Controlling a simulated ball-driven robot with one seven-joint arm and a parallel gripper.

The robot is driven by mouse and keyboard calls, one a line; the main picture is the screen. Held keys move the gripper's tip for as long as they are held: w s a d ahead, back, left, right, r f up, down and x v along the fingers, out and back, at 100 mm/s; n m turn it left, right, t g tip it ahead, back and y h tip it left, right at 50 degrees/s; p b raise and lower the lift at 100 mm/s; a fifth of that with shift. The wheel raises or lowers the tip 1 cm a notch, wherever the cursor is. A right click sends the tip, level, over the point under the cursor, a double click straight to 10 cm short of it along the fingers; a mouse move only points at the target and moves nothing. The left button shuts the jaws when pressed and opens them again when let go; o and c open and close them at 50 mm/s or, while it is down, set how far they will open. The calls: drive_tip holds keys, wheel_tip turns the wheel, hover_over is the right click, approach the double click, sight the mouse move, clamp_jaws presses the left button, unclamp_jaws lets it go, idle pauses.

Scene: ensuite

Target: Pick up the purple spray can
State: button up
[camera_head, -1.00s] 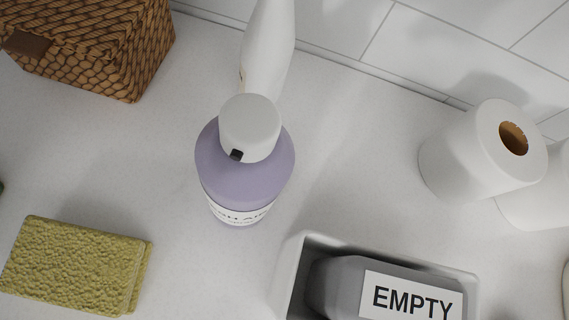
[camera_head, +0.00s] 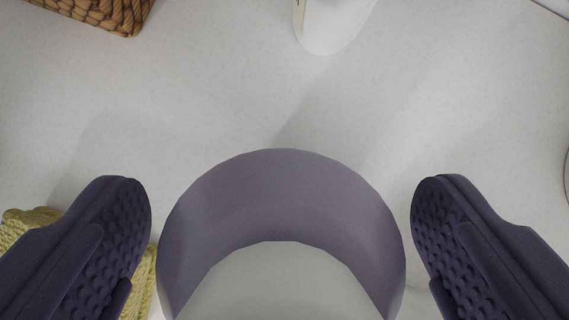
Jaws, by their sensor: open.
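The purple spray can (camera_head: 280,195) stands upright on the white counter, seen close from above at the bottom middle. Its pale cap (camera_head: 285,285) is cut off by the lower edge of the picture. My gripper (camera_head: 281,225) is open, with one dark padded finger on each side of the can. A gap shows between each finger and the can. The can's label and lower body are hidden from this angle.
A white bottle (camera_head: 330,25) stands behind the can at the top. A wicker basket (camera_head: 95,12) is at the top left. The counter between them is clear.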

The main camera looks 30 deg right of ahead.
drive_tip(key=c, duration=1.6)
drive_tip(key=shift+r, duration=0.15)
